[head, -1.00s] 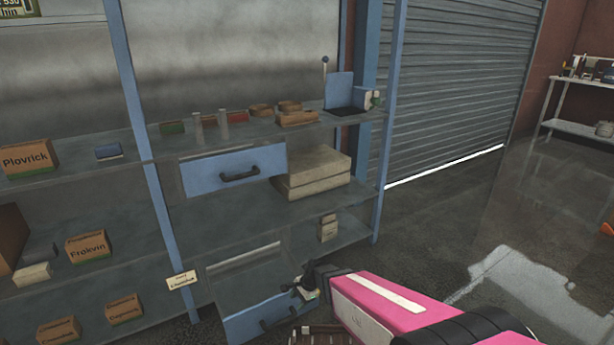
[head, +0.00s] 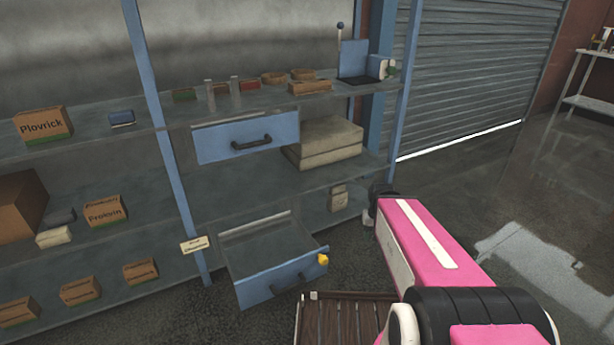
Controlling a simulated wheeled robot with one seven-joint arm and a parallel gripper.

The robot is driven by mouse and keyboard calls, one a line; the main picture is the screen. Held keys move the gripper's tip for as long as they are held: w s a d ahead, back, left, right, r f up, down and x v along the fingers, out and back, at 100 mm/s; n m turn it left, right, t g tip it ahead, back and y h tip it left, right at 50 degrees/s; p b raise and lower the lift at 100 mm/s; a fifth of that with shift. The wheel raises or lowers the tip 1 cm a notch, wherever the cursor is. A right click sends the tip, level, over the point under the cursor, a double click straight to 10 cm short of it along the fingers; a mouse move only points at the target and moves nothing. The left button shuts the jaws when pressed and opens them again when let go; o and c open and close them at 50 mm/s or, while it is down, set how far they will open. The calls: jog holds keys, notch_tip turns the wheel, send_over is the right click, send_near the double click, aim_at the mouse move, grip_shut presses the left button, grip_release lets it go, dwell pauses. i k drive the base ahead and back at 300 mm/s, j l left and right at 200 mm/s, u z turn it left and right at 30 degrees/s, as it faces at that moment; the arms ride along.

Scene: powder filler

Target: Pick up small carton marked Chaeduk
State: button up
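No carton shows a mark I can read as Chaeduk. Small brown cartons on the lower left shelf, such as one (head: 80,292) and one beside it (head: 140,271), have lettering too small to read. A pale tag (head: 195,245) with unclear writing is on the shelf edge. The lower blue drawer (head: 262,288) is open, and the visible part of its inside looks empty. My gripper (head: 381,198) is at the dark far end of my pink arm, right of the drawer and near the shelf's right end. Its fingers cannot be made out.
Cartons marked Plovrick (head: 42,125) and Frokvin (head: 105,212) stand on higher shelves. An upper blue drawer (head: 247,138) is shut. A yellow piece (head: 322,260) is at the open drawer's front corner. A brown slatted surface (head: 340,320) lies below. Floor at right is clear.

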aim_at(79, 293)
jog(key=u, duration=2.3)
jog(key=i+j+z, duration=0.15)
jog(key=j+z, duration=0.25)
jog(key=i+j+z, duration=0.1)
jog(key=z, duration=0.35)
jog(key=i+j+z, duration=0.1)
jog(key=j, duration=0.45)
jog(key=i+j, duration=0.15)
jog(key=j, duration=0.4)
jog(key=i+j+z, duration=0.15)
jog(key=j, duration=0.4)
jog(key=j+z, duration=0.1)
jog(key=j, duration=0.45)
jog(key=i+j, duration=0.35)
jog(key=i, duration=0.05)
